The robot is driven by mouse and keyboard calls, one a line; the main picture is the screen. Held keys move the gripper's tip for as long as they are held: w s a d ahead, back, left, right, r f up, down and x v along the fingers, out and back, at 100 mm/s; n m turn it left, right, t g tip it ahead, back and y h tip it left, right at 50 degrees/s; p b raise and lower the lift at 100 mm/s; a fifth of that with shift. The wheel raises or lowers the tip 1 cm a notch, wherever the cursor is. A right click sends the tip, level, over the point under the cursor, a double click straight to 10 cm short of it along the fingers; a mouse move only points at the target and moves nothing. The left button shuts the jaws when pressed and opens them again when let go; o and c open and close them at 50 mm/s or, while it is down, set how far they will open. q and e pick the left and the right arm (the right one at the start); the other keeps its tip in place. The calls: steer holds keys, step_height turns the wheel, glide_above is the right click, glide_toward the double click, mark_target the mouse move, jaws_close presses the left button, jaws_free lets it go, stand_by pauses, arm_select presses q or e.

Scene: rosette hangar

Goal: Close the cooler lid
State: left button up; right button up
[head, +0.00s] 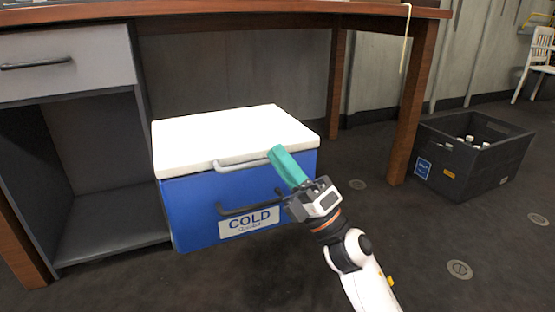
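The cooler (190,208) is a blue box with a "COLD" label, standing on the floor under the desk. Its white lid (225,135) lies flat over the top, and I see no gap between lid and box. A pale handle (238,165) is on the lid's front edge, and a dark handle (240,209) is on the box front. My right gripper (283,160) is at the front right of the cooler, its teal end by the right end of the lid handle. I cannot tell whether it touches or how far its fingers are apart. My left gripper is out of view.
The wooden desk (250,8) spans above the cooler, with a leg (412,100) to the right and a drawer unit (65,62) on the left. A dark crate (465,170) with bottles stands at right.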

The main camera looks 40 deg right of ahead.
steer(key=shift+s+d+f+b, duration=0.15)
steer(key=shift+s+f+b, duration=0.25)
steer(key=shift+f, duration=0.25)
steer(key=shift+s+d+f+b, duration=0.15)
steer(key=shift+s+f+b, duration=0.15)
steer(key=shift+f+b, duration=0.25)
